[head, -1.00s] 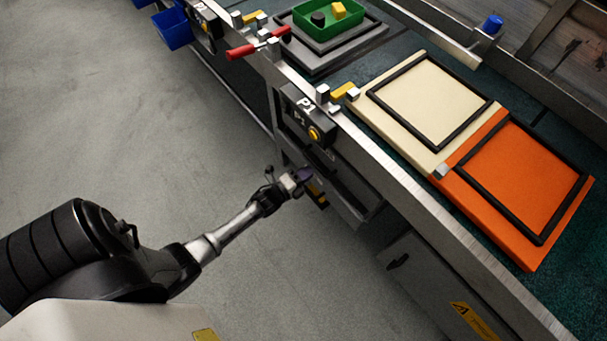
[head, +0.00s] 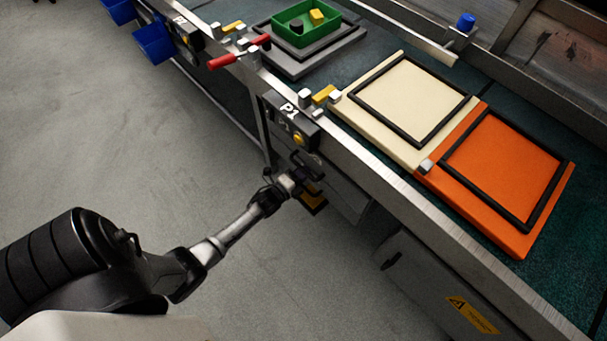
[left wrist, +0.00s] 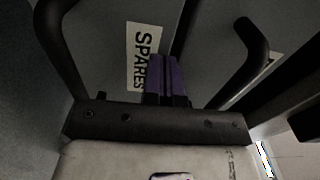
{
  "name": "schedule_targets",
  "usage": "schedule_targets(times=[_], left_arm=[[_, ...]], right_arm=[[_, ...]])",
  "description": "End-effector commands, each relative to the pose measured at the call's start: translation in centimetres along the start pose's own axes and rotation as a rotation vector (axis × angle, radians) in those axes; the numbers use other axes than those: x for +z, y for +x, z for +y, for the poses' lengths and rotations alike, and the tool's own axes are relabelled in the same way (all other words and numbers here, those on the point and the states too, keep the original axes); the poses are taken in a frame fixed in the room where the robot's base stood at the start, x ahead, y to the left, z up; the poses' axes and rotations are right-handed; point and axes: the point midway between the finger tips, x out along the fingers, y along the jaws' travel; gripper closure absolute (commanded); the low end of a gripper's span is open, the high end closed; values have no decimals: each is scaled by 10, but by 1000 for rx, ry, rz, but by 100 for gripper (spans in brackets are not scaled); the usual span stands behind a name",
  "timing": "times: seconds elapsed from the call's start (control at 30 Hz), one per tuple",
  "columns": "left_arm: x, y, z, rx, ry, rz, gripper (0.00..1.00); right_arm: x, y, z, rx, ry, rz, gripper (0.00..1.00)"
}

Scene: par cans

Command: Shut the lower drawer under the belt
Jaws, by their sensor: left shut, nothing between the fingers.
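My left gripper (head: 294,181) is at the front of the grey drawer unit (head: 346,197) under the belt, below the P1 box. Its purple fingers (left wrist: 165,78) are shut and empty. In the left wrist view they point at a grey drawer front (left wrist: 105,45) with a white SPARES label (left wrist: 143,55). A dark seam runs beside the label, with another grey panel (left wrist: 215,45) across it. Whether the fingertips touch the front, and which drawer is the lower one, I cannot tell. No open drawer interior shows in the head view. My right gripper is not in view.
The P1 control box (head: 290,117) is just above my gripper. The belt (head: 385,185) carries a cream tray (head: 350,100), an orange tray (head: 470,202) and a green bin (head: 305,41). A cabinet (head: 430,270) stands at the lower right. The floor at left is clear.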

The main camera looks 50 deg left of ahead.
Motion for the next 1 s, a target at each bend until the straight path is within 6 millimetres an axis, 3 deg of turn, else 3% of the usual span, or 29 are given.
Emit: schedule_targets(times=[0.17, 0.7, 1.0], left_arm=[[-3, -15, -3, 0, -1, 6, 100], [-6, -114, 0, 4, 0, 15, 100], [-6, -138, 1, 2, 0, 15, 100]], right_arm=[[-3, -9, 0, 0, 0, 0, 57], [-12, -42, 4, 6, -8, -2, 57], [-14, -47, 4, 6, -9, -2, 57]])
